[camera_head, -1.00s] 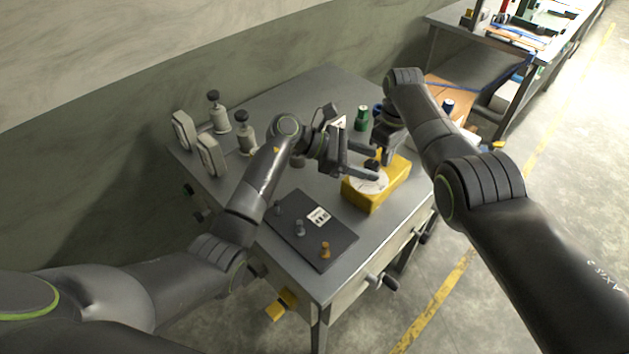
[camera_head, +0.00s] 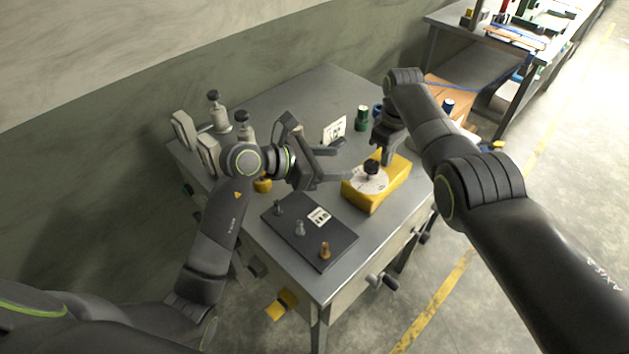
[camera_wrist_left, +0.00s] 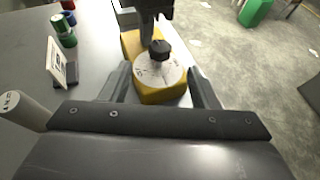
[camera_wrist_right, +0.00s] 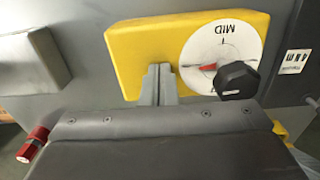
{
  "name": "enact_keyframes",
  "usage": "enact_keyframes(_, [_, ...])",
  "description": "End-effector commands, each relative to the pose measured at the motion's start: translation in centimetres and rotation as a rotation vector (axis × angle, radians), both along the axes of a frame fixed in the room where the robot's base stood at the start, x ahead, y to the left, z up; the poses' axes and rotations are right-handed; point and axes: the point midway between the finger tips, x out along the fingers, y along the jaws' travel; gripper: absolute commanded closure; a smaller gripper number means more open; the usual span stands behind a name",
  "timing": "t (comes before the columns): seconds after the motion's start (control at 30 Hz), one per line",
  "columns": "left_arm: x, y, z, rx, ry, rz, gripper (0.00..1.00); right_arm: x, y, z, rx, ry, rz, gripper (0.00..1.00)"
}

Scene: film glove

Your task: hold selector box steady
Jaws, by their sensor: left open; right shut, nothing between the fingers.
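The selector box is a yellow block (camera_head: 391,187) near the right edge of the grey table, with a round white dial and a black knob (camera_head: 371,167) on top. In the right wrist view the box (camera_wrist_right: 135,52) shows a "MID" mark and a red pointer on the dial (camera_wrist_right: 205,50). My left gripper (camera_head: 338,164) is open and empty, just left of the box; in the left wrist view its fingers stand either side of the box's near end (camera_wrist_left: 163,97). My right gripper (camera_head: 387,158) is shut and empty at the box's far side; whether it touches is unclear.
A dark plate (camera_head: 310,235) with several pegs lies at the front of the table. A white card (camera_head: 334,130) and a green cylinder (camera_head: 362,117) stand behind the box. Grey and black-topped items stand at the left edge. The table's far middle is clear.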

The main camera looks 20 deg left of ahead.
Motion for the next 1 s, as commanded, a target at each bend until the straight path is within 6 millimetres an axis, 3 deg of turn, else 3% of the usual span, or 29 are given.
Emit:
enact_keyframes(0.17, [-2.1, 2.7, 1.1, 0.004, -0.001, -0.002, 0.45, -0.2, -0.2, -0.6, -0.003, 0.010, -0.003, 1.00])
enact_keyframes(0.43, [-2.6, 1.6, -1.3, -0.144, -0.102, -0.080, 0.45, -0.2, -0.1, -0.6, -0.002, 0.009, -0.002, 1.00])
enact_keyframes(1.0, [-2.6, 3.0, -4.2, -0.311, -0.237, -0.007, 0.45, -0.2, -0.1, -0.6, -0.003, 0.010, -0.002, 1.00])
